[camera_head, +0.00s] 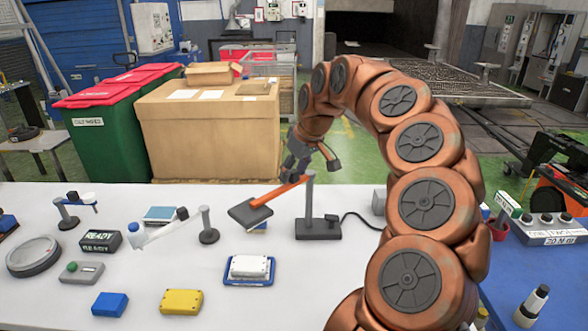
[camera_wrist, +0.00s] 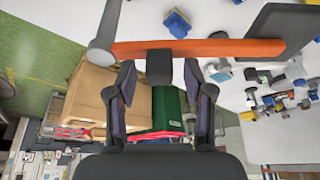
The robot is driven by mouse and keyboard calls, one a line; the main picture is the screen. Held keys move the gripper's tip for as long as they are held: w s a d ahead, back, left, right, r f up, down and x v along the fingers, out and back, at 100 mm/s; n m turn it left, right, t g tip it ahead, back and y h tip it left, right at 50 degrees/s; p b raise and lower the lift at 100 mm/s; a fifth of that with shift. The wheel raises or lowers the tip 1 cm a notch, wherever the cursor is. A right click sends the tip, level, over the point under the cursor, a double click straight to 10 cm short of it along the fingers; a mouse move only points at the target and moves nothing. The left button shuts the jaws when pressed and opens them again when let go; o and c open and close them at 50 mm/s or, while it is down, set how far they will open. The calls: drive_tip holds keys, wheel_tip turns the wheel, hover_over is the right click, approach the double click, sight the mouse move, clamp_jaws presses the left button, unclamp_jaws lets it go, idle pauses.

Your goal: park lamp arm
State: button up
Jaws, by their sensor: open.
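The lamp has an upright grey post (camera_head: 310,200) on a dark base (camera_head: 318,229). Its orange arm (camera_head: 278,192) reaches left from the post to a flat dark grey head (camera_head: 250,213). My gripper (camera_head: 312,160) is just above and behind the arm, near the post. In the wrist view the orange arm (camera_wrist: 220,48) crosses the top, with the post (camera_wrist: 105,32) at left and the head (camera_wrist: 285,28) at right. A dark block (camera_wrist: 159,68) at the arm lies between the open fingertips of my gripper (camera_wrist: 157,76); contact cannot be told.
A cable (camera_head: 360,218) runs right from the base. Left on the white table (camera_head: 215,305) stand small posts (camera_head: 208,226), a READY block (camera_head: 101,241), a round dish (camera_head: 34,256), and blue (camera_head: 110,304), yellow (camera_head: 181,301) and white (camera_head: 250,268) boxes. The table's front centre is clear.

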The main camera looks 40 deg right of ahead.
drive_tip(key=shift+f, duration=0.15)
drive_tip(key=shift+c, duration=0.4)
clamp_jaws()
